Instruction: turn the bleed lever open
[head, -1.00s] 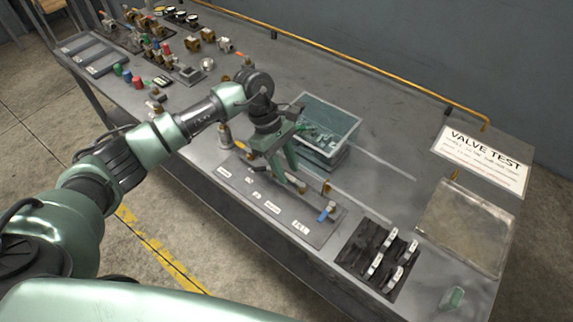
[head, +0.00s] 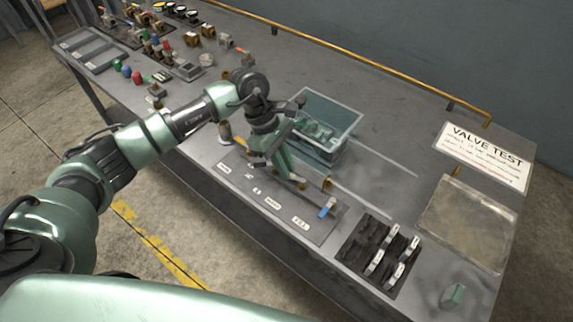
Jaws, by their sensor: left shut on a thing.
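My left gripper (head: 274,163) reaches down over the labelled fixture plate (head: 240,185) near the bench's front edge. Its jaws are shut on a part of the fixture that fits the bleed lever, though the gripper hides most of it. A brass-ended pipe piece (head: 327,184) shows just right of the fingers. A blue handle (head: 327,207) stands at the right end of the plate, apart from the gripper. My right gripper is out of view.
A grey-green crate (head: 345,137) holding parts stands close behind the gripper. A black rack (head: 352,252) with several light-coloured pieces, a shallow tray (head: 465,235) and a VALVE TEST sign (head: 484,158) lie to the right. A yellow pipe (head: 375,68) runs along the back.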

